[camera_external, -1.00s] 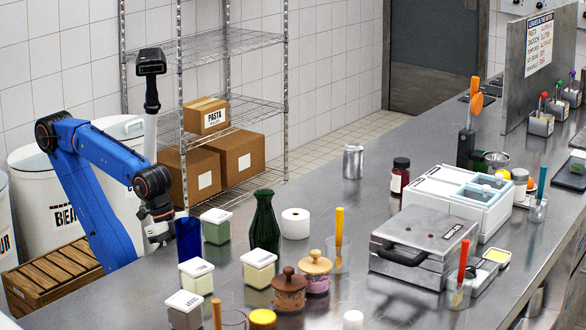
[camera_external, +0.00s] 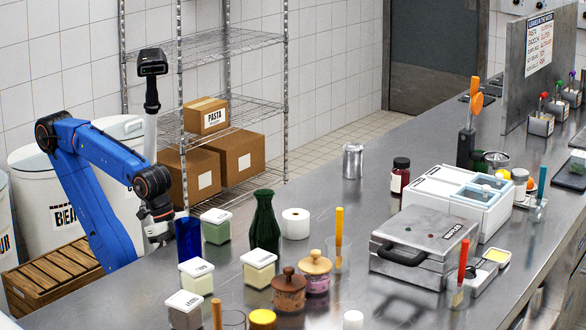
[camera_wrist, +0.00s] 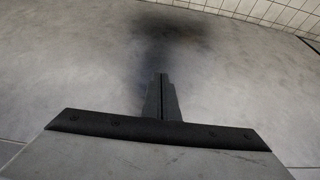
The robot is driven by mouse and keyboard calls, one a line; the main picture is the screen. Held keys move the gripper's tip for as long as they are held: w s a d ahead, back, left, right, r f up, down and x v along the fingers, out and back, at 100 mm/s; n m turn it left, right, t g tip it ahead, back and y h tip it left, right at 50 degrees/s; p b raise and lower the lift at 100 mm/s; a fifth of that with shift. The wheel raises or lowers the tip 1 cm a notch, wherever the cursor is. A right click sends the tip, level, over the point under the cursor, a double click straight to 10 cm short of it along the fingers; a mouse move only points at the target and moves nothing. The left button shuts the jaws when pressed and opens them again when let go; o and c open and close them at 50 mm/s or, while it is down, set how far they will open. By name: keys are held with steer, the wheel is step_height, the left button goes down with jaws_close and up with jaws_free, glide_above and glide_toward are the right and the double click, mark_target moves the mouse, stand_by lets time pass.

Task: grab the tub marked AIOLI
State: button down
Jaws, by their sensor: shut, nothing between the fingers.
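Several square tubs with white, labelled lids stand on the steel counter's near left part in the external view: a green one (camera_external: 216,229), a pale green one (camera_external: 197,279), a cream one (camera_external: 259,272) and a grey-brown one (camera_external: 185,313). The lid lettering is too small to read, so I cannot tell which is AIOLI. My gripper (camera_external: 161,241) is low at the counter's left edge, left of the blue tumbler and apart from the tubs. In the wrist view my gripper (camera_wrist: 162,80) is shut and empty over a bare grey surface; no tub shows there.
The blue tumbler (camera_external: 188,240) and a dark green bottle (camera_external: 264,223) stand close to the tubs. Lidded pots, brown (camera_external: 289,292) and pink (camera_external: 316,276), are to the right. Bare counter lies behind the roll.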

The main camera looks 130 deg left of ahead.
stand_by(0.4)
steer(key=c, duration=0.8)
jaws_free()
steer(key=s+d+r+n+g+h, duration=0.1)
steer(key=d+r+n+g+h, duration=0.1)
steer(key=d+r+n+g, duration=0.85)
step_height(320, 180, up, 25)
steer(key=n+t+y, duration=0.2)
steer(key=n+t, duration=0.4)
glide_above(196, 265)
steer(key=f, duration=1.2)
steer(key=shift+a, duration=0.3)
steer(key=shift+d+f, duration=0.15)
steer(key=shift+f, duration=1.2)
steer(key=shift+d+f, duration=0.1)
steer(key=shift+f, duration=1.25)
